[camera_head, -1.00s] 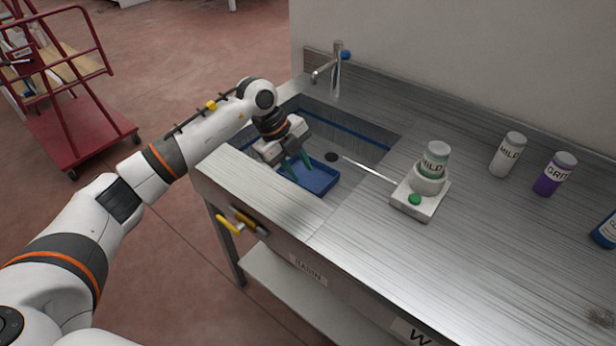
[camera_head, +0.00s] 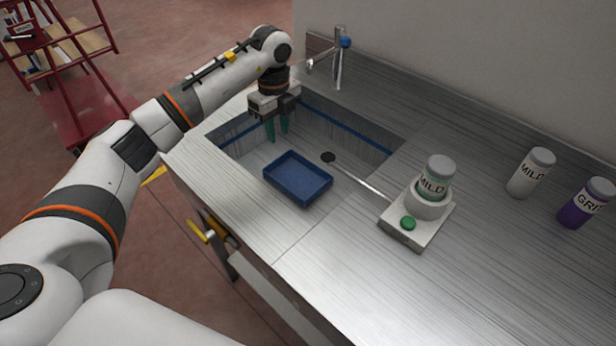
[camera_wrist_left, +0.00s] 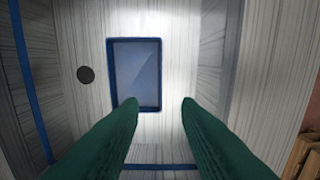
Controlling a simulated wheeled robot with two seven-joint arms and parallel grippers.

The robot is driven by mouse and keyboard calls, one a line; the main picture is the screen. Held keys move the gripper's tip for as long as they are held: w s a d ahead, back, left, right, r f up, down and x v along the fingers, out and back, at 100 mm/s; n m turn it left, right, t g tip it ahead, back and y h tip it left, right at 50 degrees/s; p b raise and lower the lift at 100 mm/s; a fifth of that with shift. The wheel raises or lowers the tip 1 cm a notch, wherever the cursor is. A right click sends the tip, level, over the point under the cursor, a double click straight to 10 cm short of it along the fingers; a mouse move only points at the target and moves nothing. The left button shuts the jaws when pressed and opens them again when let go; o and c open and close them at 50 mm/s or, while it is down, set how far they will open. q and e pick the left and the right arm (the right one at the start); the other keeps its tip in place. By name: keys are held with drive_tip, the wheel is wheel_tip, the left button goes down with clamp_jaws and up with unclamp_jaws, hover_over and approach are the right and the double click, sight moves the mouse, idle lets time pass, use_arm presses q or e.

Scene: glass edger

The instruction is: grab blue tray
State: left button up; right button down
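The blue tray (camera_head: 298,178) lies in the sink basin near its front edge. It is a shallow open rectangle and looks empty. My left gripper (camera_head: 278,137) hangs over the back left part of the basin, fingers pointing down, beyond the tray and apart from it. In the left wrist view, the tray (camera_wrist_left: 136,75) shows below, a little left of centre. The two green fingers (camera_wrist_left: 160,103) are spread with nothing between them, and the left fingertip overlaps the tray's lower right corner in the picture. My right gripper is not in view.
A faucet (camera_head: 338,60) stands behind the basin. A white dispenser (camera_head: 415,222) holding a bottle (camera_head: 436,177) stands right of the basin, with a thin rod reaching over it. A white bottle (camera_head: 530,172) and a purple bottle (camera_head: 586,203) stand at the right. The front right counter is clear.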

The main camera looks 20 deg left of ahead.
use_arm(q)
drive_tip(key=b, duration=0.4)
hover_over(282, 185)
wheel_tip(282, 185, down, 5)
drive_tip(key=f, duration=0.4)
drive_tip(key=f+b, duration=0.1)
drive_tip(key=f, duration=0.3)
drive_tip(key=shift+w+d+f, duration=0.1)
drive_tip(key=shift+w+f, duration=0.1)
drive_tip(key=shift+f, duration=0.2)
wheel_tip(282, 185, down, 4)
drive_tip(key=shift+s+f, duration=0.15)
drive_tip(key=shift+f, duration=0.05)
drive_tip(key=shift+c, duration=0.2)
clamp_jaws()
